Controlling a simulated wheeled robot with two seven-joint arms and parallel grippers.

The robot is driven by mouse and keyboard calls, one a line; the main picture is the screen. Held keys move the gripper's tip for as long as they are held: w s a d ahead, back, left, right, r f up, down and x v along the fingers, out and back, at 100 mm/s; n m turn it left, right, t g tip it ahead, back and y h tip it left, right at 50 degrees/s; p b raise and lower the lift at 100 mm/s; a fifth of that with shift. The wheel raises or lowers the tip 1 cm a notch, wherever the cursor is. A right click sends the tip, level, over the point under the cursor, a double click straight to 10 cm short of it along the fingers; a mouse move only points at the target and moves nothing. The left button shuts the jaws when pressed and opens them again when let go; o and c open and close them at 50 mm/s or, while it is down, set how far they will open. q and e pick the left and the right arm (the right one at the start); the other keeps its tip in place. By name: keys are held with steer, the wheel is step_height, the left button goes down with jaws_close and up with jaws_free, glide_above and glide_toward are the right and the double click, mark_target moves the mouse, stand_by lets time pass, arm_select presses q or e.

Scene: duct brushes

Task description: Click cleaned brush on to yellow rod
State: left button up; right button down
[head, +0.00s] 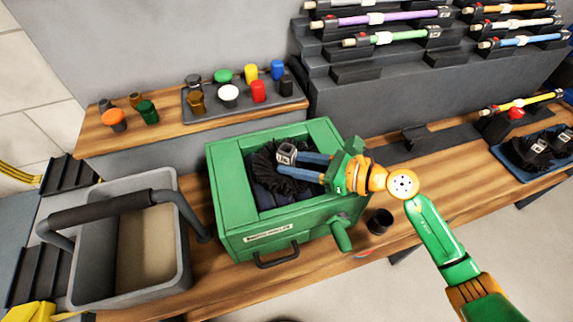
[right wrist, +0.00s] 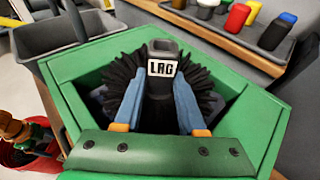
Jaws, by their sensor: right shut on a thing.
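My right gripper (head: 308,167) is shut on the black brush (head: 262,158), with one blue finger on each side of its hub. In the right wrist view the hub (right wrist: 161,68) carries a white "LRG" label. Its dark bristles spread behind the fingers, within the opening of the green box (head: 230,218). The brush's lower part is hidden by the fingers and the box. The yellow rod (head: 528,101) lies at the far right, in a black holder on the bench. My left gripper does not show clearly in either view.
A grey bin (head: 183,235) with a dark handle stands left of the box. A black cup (head: 380,221) stands to its right. A blue tray (head: 520,176) holds dark brushes. Coloured caps fill a grey tray (head: 205,118). Other rods lie on the stepped rack (head: 345,95).

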step_height(320, 180, up, 6)
steer(key=p, duration=0.5)
steer(key=shift+r, duration=0.15)
